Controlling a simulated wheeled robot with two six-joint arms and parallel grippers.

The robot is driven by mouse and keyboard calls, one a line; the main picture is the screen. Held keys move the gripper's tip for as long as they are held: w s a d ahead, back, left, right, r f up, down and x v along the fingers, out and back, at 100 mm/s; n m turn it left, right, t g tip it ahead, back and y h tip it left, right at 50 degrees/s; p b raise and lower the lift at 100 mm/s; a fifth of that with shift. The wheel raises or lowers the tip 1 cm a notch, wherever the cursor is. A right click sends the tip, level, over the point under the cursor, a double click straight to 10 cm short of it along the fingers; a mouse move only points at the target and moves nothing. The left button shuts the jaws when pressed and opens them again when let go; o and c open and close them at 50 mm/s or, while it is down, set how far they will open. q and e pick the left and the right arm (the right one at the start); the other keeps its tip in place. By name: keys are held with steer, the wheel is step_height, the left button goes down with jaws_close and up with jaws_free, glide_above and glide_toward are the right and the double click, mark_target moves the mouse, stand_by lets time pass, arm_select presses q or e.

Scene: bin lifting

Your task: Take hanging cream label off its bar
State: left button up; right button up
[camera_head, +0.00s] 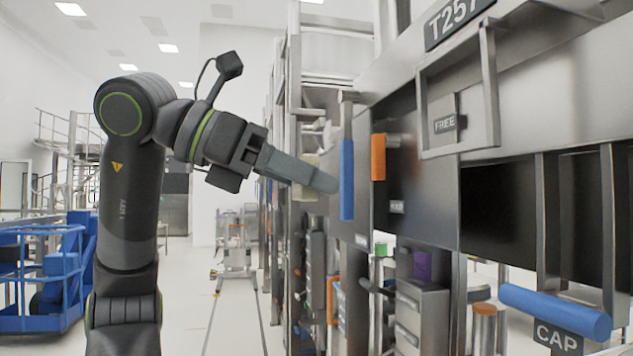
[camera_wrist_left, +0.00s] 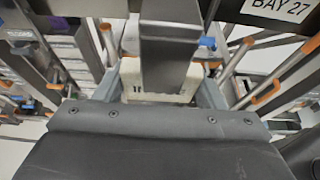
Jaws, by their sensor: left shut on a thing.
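The cream label (camera_head: 305,190) shows partly behind the grey fingers of my left gripper (camera_head: 322,180) in the head view, beside the steel rack. In the left wrist view the cream label (camera_wrist_left: 130,78) sits between the two grey fingers, with part of some dark lettering showing. My left gripper (camera_wrist_left: 160,92) is shut on it. A grey metal bar (camera_wrist_left: 167,65) crosses in front of the label's middle in that view and hides much of it. Whether the label still touches its bar I cannot tell. My right gripper is in neither view.
A blue upright handle (camera_head: 347,180) stands just right of the fingertips, with an orange handle (camera_head: 378,157) beyond it. The steel rack (camera_head: 520,110) fills the right side.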

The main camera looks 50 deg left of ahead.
arm_select(q)
steer(key=shift+s+a+b, duration=0.15)
steer(key=shift+s+a, duration=0.2)
steer(key=shift+s, duration=0.5)
steer(key=shift+s+a+b, duration=0.2)
steer(key=shift+s+a, duration=0.1)
steer(key=shift+s, duration=0.5)
steer(key=shift+s+a+b, duration=0.15)
steer(key=shift+s+a, duration=0.2)
steer(key=shift+s, duration=0.5)
steer(key=shift+w, duration=0.1)
